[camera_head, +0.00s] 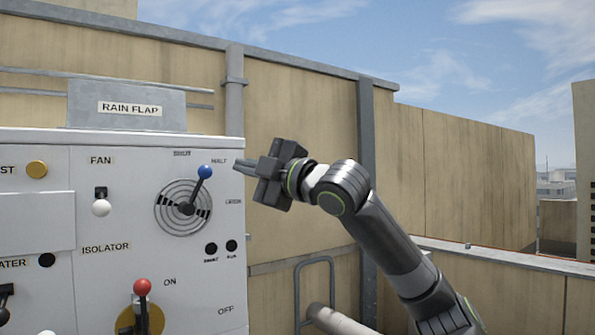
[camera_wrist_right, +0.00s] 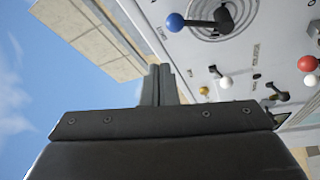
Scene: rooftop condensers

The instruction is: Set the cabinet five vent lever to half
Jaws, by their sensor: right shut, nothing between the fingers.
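The vent lever (camera_head: 195,190) has a blue ball knob and a dark arm on a round slotted dial (camera_head: 166,212) on the white cabinet (camera_head: 225,265). Its arm points up and slightly right, towards a label reading "HALF" or similar; the small lettering is hard to read. The blue knob (camera_wrist_right: 175,22) also shows in the right wrist view. My right gripper (camera_head: 237,164) is shut and empty, just right of the blue knob and apart from it. Its closed fingers (camera_wrist_right: 158,82) show in the wrist view. My left gripper is not in view.
A fan switch with a white knob (camera_head: 101,207) is left of the dial. A red-knobbed isolator lever (camera_head: 142,287) stands below. Two dark buttons (camera_head: 211,248) sit under the dial's right side. A tan wall (camera_head: 300,110) stands behind; open air lies right of the cabinet.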

